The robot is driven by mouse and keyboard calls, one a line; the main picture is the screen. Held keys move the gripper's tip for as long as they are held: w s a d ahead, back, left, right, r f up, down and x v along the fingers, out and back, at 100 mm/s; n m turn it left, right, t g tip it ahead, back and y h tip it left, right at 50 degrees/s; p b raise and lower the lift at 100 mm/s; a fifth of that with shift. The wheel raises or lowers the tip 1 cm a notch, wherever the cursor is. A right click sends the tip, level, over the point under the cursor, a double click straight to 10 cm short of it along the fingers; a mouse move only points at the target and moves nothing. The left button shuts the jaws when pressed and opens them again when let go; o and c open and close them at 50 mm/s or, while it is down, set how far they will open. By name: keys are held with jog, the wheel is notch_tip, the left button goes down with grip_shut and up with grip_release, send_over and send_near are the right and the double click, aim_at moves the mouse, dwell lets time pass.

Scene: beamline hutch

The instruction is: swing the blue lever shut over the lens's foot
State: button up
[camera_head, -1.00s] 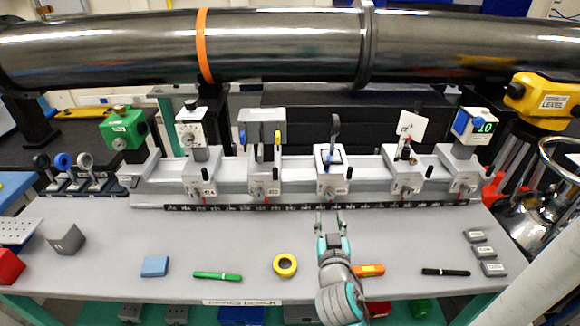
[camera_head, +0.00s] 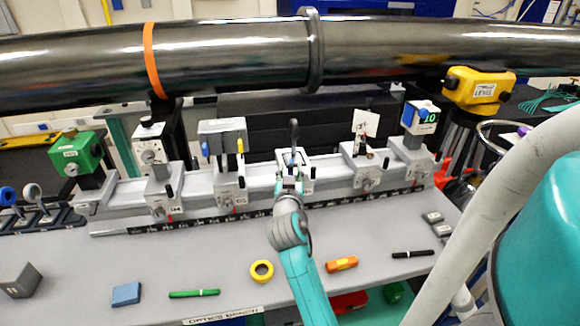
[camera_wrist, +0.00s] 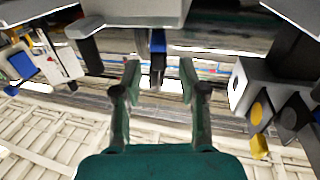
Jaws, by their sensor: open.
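The lens (camera_head: 294,130), a dark upright ring, stands on the pale middle carrier (camera_head: 307,185) of the rail. The blue lever (camera_head: 291,161) shows as a small blue patch at its base; my gripper and arm partly hide that area. In the wrist view the blue lever (camera_wrist: 157,40), with a dark lower end, hangs in line with the gap between my fingers. My gripper (camera_wrist: 159,80) is open and empty, and its fingertips lie on either side of that line. Contact cannot be told. In the head view my gripper (camera_head: 291,185) is at the front of the middle carrier.
Neighbouring carriers stand close on both sides: one with blue and yellow levers (camera_head: 224,165) on the left, one with a white card (camera_head: 365,125) on the right. A thick dark pipe (camera_head: 230,58) crosses behind. Yellow tape (camera_head: 261,271) and pens lie on the bench front.

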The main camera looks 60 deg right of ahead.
aim_at(295, 170)
jog(key=shift+x, duration=1.45)
grip_shut()
jog(key=shift+s+f+n+t, duration=0.1)
jog(key=shift+s+n+t, duration=0.05)
jog(key=shift+n+t, duration=0.15)
jog(key=shift+s+d+y, duration=0.1)
jog(key=shift+y, duration=0.3)
jog(key=shift+n+t, duration=0.5)
jog(key=shift+t, duration=0.3)
jog(key=shift+s+d+n+t+y, duration=0.1)
jog(key=shift+s+n+t+y, duration=0.05)
jog(key=shift+n+t+y, duration=0.55)
